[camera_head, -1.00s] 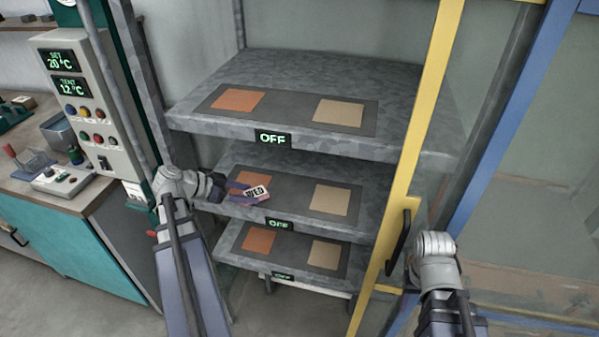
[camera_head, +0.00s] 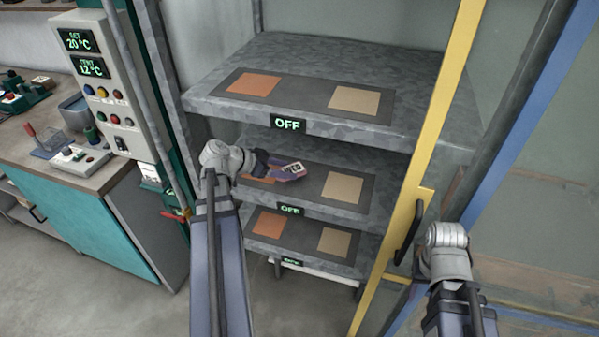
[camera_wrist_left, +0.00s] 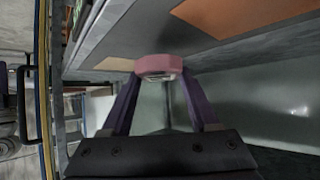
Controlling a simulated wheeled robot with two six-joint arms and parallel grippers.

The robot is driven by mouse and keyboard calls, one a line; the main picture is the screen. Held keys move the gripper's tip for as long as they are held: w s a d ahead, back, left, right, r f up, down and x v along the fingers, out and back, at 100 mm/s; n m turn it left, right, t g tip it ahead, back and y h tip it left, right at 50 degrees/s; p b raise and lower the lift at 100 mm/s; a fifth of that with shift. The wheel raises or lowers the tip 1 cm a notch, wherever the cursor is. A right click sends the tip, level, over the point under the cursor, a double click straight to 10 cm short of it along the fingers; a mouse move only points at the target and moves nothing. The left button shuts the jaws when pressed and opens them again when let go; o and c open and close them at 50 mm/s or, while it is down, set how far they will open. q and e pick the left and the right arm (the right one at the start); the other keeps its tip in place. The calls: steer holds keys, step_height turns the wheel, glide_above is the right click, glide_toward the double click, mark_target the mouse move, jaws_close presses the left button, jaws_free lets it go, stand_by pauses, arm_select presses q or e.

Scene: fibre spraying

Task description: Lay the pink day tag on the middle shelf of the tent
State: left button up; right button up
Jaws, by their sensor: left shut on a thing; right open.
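My left gripper (camera_head: 284,172) is shut on the pink day tag (camera_head: 294,168), which has a white label with dark print. It holds the tag over the middle shelf (camera_head: 352,207), between the orange square (camera_head: 256,179) and the tan square (camera_head: 343,187). In the left wrist view the pink tag (camera_wrist_left: 158,65) sits between the two purple fingertips. I cannot tell whether the tag touches the shelf. My right arm's wrist shows at lower right, but its gripper fingers are hidden.
The top shelf (camera_head: 415,135) overhangs the middle one, and a bottom shelf (camera_head: 320,262) lies below. All three show OFF signs. A yellow door frame with a dark handle (camera_head: 408,232) stands at right. A control box (camera_head: 103,90) and a bench are at left.

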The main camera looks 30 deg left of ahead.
mark_target(299, 179)
arm_select(q)
steer(key=shift+w+d, duration=0.55)
steer(key=shift+w, duration=0.3)
steer(key=shift+w+d, duration=0.5)
steer(key=shift+w, duration=0.35)
steer(key=shift+w, duration=0.1)
steer(key=shift+w+d, duration=0.25)
step_height(299, 179, down, 4)
steer(key=b, duration=0.3)
steer(key=shift+r+b, duration=0.1)
steer(key=shift+b, duration=0.25)
steer(key=shift+r, duration=0.15)
steer(key=o, duration=1.3)
steer(key=shift+o, duration=0.2)
